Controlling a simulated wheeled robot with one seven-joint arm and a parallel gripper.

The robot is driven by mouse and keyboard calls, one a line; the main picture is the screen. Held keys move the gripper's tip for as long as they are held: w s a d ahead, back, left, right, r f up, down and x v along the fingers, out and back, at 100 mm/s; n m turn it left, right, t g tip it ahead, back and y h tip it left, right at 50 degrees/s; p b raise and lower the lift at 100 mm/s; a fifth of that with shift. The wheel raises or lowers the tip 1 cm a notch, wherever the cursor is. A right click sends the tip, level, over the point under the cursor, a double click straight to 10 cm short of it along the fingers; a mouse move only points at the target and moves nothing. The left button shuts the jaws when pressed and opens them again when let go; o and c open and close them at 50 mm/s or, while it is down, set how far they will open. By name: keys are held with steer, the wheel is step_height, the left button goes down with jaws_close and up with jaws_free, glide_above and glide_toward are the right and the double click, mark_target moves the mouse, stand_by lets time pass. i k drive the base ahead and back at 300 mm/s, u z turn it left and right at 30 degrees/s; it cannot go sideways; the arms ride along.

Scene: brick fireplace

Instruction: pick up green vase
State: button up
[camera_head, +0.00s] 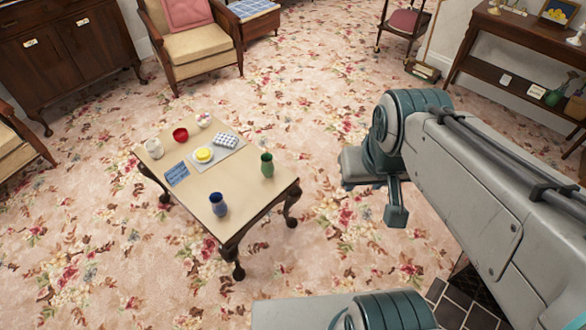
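A small green vase (267,166) stands upright near the right edge of a low wooden coffee table (240,196). A blue vase (218,204) stands to its left and nearer the front edge. My gripper (396,206) hangs at the end of my grey and teal arm, to the right of the table and apart from the green vase. Its fingers are not clear enough to tell whether they are open or shut.
The table also holds a yellow item (204,154), a red bowl (180,134), a white jar (153,147) and a blue booklet (177,172). An armchair (200,48) stands behind. Floral carpet (310,75) around the table is clear. Another green vessel (555,96) sits on the right-hand shelf.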

mark_target(267, 167)
steer(key=u, duration=1.1)
steer(key=k, duration=0.1)
steer(key=z, duration=1.55)
steer(key=i, duration=0.95)
steer(key=u, duration=1.2)
steer(key=i, duration=0.6)
steer(key=u, duration=0.7)
